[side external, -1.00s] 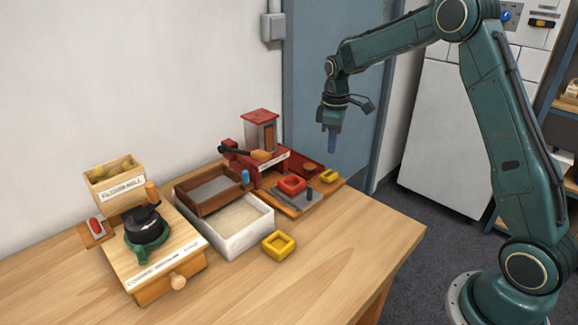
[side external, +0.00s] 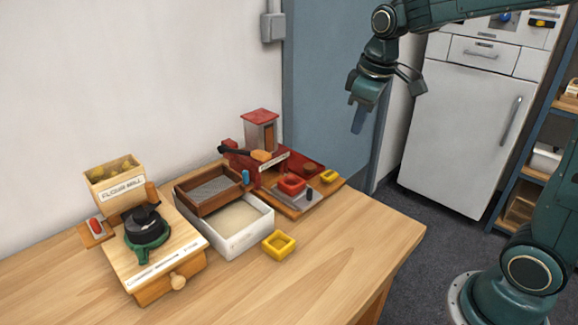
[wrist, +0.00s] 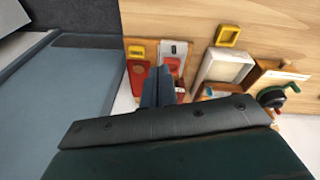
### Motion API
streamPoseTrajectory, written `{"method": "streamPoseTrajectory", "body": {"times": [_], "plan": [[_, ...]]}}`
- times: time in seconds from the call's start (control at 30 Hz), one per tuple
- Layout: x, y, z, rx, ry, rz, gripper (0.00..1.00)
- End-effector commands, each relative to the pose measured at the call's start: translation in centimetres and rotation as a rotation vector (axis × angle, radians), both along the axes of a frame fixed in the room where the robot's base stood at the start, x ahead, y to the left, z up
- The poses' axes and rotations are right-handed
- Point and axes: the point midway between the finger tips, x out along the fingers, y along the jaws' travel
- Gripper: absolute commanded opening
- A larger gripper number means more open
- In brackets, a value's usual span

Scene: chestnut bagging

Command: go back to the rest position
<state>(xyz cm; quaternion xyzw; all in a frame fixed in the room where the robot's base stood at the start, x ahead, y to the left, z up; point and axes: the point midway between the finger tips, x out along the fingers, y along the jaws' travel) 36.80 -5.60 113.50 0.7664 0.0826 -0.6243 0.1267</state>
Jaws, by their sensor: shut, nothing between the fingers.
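My gripper (side external: 358,119) is up in the air at the upper right of the side view, past the table's far right corner and in front of the blue-grey door. Its blue fingers are together with nothing between them. In the wrist view the fingers (wrist: 157,87) point towards the red press and its board, well above them. My arm reaches in from the right at the top of the side view.
The wooden table (side external: 340,247) carries a flour mill (side external: 155,250), a white tray (side external: 240,238), a brown sieve box (side external: 207,206), a red press (side external: 240,162) and a yellow square frame (side external: 279,245). A white cabinet (side external: 455,130) and a shelf (side external: 545,185) stand behind. The table's front right is clear.

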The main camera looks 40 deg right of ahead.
Motion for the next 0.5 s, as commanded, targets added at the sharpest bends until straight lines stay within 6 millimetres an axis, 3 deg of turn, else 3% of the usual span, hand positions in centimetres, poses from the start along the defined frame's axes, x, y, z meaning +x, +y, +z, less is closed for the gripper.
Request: {"method": "streamPoseTrajectory", "body": {"times": [0.2, 0.5], "plan": [[-4.5, 1.9, 1.9, 0.015, -0.069, -0.06, 0.0], [-10.5, 3.8, 2.8, 0.049, -0.157, -0.145, 0.0]]}}
